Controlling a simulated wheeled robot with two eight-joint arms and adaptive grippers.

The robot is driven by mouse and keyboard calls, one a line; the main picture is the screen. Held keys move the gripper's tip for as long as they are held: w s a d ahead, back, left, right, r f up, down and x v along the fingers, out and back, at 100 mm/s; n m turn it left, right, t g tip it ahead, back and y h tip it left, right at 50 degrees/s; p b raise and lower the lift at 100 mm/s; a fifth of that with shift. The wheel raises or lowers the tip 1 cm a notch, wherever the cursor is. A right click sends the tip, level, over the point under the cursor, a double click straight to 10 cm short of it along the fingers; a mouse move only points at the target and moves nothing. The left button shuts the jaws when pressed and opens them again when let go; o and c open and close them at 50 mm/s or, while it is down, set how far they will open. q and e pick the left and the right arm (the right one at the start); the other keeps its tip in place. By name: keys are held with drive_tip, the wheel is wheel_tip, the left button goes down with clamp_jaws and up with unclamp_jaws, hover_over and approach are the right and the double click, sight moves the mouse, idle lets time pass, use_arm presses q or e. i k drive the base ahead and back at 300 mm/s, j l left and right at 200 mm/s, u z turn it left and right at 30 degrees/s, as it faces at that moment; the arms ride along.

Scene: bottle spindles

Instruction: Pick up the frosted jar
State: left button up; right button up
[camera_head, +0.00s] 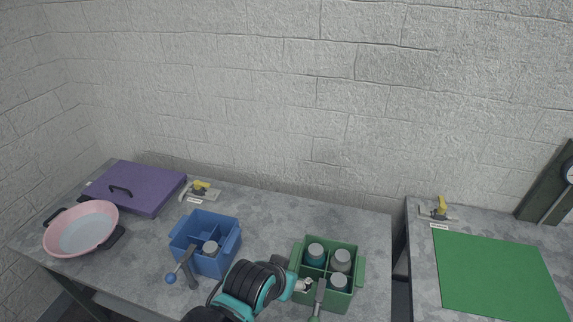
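A blue divided crate (226,265) holds one jar with a pale grey top (210,247). A green divided crate (358,272) holds three teal-bodied jars with grey tops: back left (315,251), back right (341,256) and front right (338,281). I cannot tell which jar is frosted. My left arm comes in from the bottom, and its gripper end (304,285) is at the green crate's front left corner. Its fingers are too small and partly hidden to read. The front left compartment is largely covered. My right gripper is out of view.
A grey lever with a blue ball (171,278) is at the blue crate; a similar lever (320,289) is at the green one. A pink pan (82,230), purple case (137,188) and yellow-handled clamp (200,187) stand left. Right, past a gap, a table has a green mat (495,275).

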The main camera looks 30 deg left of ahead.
sight(210, 249)
drive_tip(key=k+j+u, duration=0.1)
drive_tip(key=u, duration=0.35)
drive_tip(key=j+u, duration=0.2)
drive_tip(key=u, duration=0.25)
drive_tip(key=k+j+u, duration=0.1)
drive_tip(key=u, duration=0.3)
drive_tip(key=k+z, duration=0.15)
drive_tip(key=z, duration=0.85)
drive_tip(key=i+j+z, duration=0.1)
drive_tip(key=j+z, duration=0.2)
drive_tip(key=i+j+z, duration=0.1)
drive_tip(key=j+z, duration=0.15)
drive_tip(key=j, duration=0.25)
